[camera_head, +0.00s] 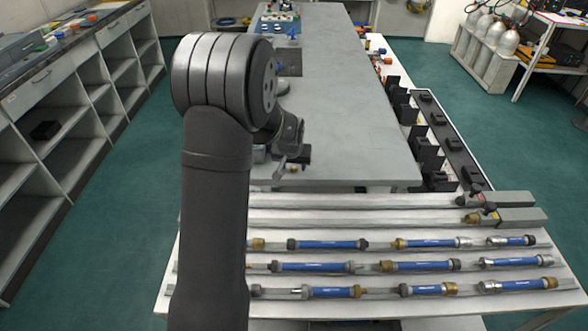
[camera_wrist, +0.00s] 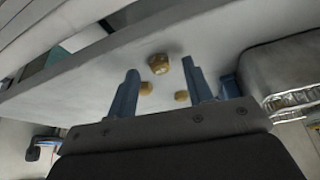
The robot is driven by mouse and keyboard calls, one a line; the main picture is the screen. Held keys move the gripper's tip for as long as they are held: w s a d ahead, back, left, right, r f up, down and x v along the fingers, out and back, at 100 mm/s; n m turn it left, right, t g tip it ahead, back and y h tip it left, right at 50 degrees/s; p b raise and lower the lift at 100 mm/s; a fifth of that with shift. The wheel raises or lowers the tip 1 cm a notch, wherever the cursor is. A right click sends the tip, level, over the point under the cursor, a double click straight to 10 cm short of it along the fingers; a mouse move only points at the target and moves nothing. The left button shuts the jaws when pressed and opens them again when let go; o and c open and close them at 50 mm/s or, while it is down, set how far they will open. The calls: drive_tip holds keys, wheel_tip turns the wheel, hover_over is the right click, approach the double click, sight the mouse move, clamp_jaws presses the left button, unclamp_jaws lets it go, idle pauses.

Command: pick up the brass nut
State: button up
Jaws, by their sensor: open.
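In the wrist view a brass nut (camera_wrist: 158,64) lies on the grey bench top, around the gap between my fingertips. Two smaller-looking brass pieces, one at the left (camera_wrist: 146,88) and one at the right (camera_wrist: 181,95), show nearer the gripper base. I cannot tell their exact shapes. My gripper (camera_wrist: 160,67) is open, with one blue-grey finger on each side of these pieces, and nothing is visibly held. In the head view my arm hides much of the spot, and the gripper (camera_head: 280,168) shows only in part over the near end of the bench.
The grey bench (camera_head: 350,130) is largely clear to the right. A white rack table (camera_head: 400,272) in front holds blue hoses with brass fittings. Black boxes (camera_head: 430,150) line the bench's right side. A grey block (camera_head: 289,62) stands at the far left.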

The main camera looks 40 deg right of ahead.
drive_tip(key=shift+w+d+f, duration=0.1)
drive_tip(key=shift+f, duration=0.25)
clamp_jaws()
drive_tip(key=shift+r, duration=0.15)
